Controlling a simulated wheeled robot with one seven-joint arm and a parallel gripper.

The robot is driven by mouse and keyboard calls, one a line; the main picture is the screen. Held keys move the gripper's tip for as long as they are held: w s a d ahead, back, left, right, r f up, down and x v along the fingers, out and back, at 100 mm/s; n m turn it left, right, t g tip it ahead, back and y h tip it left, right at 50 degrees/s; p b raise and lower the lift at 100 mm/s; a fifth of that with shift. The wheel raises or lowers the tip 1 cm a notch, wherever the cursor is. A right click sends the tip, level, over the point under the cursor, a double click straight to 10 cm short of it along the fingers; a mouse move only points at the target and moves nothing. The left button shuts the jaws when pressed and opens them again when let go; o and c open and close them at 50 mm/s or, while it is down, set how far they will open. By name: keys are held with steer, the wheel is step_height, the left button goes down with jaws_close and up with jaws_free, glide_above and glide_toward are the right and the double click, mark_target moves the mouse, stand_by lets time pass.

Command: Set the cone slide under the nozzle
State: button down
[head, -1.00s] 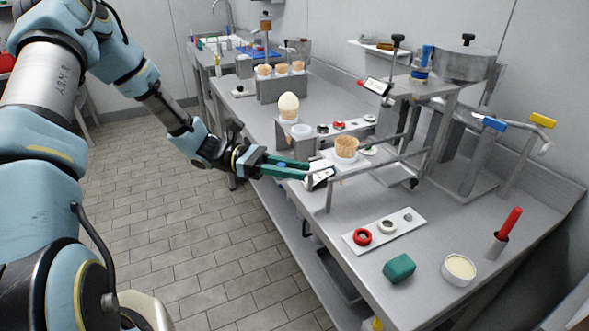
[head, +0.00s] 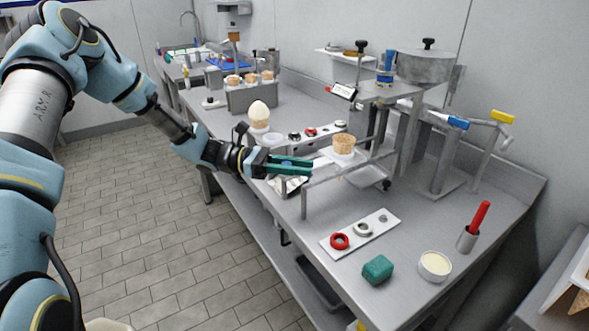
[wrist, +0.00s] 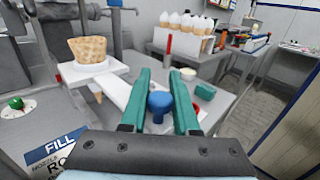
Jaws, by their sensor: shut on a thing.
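My gripper (head: 308,166) has green fingers, which also show in the wrist view (wrist: 160,76). They are closed on a blue knob (wrist: 160,103). The knob is at the near end of the white cone slide (wrist: 116,92), though their join is hidden. A waffle cone (wrist: 88,49) stands upright in the slide's far end, right of my fingertips in the head view (head: 344,143). The slide sits by the metal rails (head: 330,177) of the filling machine (head: 388,93). The nozzle outlet itself is not clear to me.
A rack of cones (head: 252,95) and an egg-shaped top (head: 259,110) stand behind. Open floor is left.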

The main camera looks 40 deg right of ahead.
steer(key=c, duration=0.7)
jaws_free()
steer(key=shift+w+a, duration=0.1)
steer(key=shift+b+v, duration=1.85)
steer(key=shift+v, duration=3.5)
steer(key=shift+o, duration=0.2)
